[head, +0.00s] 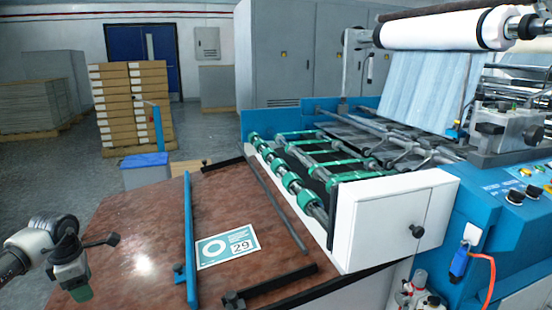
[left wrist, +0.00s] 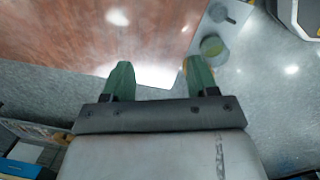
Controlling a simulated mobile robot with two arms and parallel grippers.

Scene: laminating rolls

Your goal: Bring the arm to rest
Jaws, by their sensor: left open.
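My left gripper (head: 81,292) is at the lower left of the head view, by the left edge of the brown table (head: 140,225). In the left wrist view its two green fingers (left wrist: 160,80) stand apart with nothing between them. The table's edge shows just beyond the fingertips in that view, with grey floor beside it. I cannot tell the exact height of the gripper against the tabletop. My right gripper is in neither view.
The laminating machine (head: 395,215) with green-ringed rollers fills the right. Stacked boxes (head: 132,105) and a grey-blue bin (head: 145,170) stand behind.

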